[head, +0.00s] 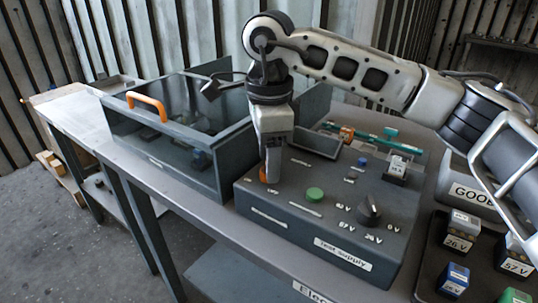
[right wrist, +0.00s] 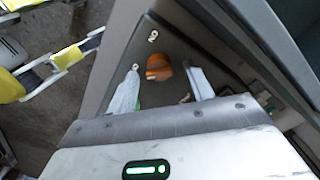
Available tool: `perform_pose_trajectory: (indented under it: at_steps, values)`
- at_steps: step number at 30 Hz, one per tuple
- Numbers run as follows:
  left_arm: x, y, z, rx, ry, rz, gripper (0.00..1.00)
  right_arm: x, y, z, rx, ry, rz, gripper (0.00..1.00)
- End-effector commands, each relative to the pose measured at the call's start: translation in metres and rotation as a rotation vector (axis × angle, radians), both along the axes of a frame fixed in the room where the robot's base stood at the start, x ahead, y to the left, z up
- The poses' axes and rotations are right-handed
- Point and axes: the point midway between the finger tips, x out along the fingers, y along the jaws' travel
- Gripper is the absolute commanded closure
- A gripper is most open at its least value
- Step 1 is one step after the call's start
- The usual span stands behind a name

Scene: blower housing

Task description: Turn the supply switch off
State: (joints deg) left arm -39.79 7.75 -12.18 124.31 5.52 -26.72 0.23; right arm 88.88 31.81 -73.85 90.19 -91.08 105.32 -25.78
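The grey test supply box (head: 335,252) stands on the bench with a green button (head: 314,195), a dark rotary knob (head: 369,210) and an orange switch knob (head: 263,175) at its far left corner. I take this orange knob as the supply switch; its setting cannot be read. My right gripper (head: 270,170) points down over it and partly hides it. In the right wrist view the orange knob (right wrist: 158,67) shows between the two separated fingertips, with a gap on each side. The right gripper (right wrist: 164,72) is open and holds nothing. My left gripper is not in view.
A dark clear-sided case (head: 170,150) with an orange handle (head: 147,106) stands close left of the supply box. A tray with teal and orange items (head: 375,137) lies behind. Labelled blocks, one marked 26 V (head: 459,232), stand at the right.

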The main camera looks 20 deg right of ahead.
Motion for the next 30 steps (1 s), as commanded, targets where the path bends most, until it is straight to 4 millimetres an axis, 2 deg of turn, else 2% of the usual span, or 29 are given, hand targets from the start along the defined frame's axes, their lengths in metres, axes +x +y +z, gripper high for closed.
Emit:
perform_pose_trajectory:
  at_steps: [7,11,14,25,30]
  values:
    - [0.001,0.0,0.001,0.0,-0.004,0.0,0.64,0.0,0.0,-0.001,-0.002,0.003,-0.001,0.49]
    - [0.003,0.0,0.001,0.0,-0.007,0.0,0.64,0.0,0.0,0.009,-0.001,0.001,-0.001,0.49]
    - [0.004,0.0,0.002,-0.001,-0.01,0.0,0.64,0.0,0.0,0.027,0.0,-0.001,-0.001,0.49]
    - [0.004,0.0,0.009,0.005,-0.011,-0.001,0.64,0.0,0.0,0.118,-0.001,-0.002,-0.001,0.49]
    - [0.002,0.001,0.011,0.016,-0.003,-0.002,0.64,0.0,0.0,0.146,-0.002,0.0,-0.002,0.49]
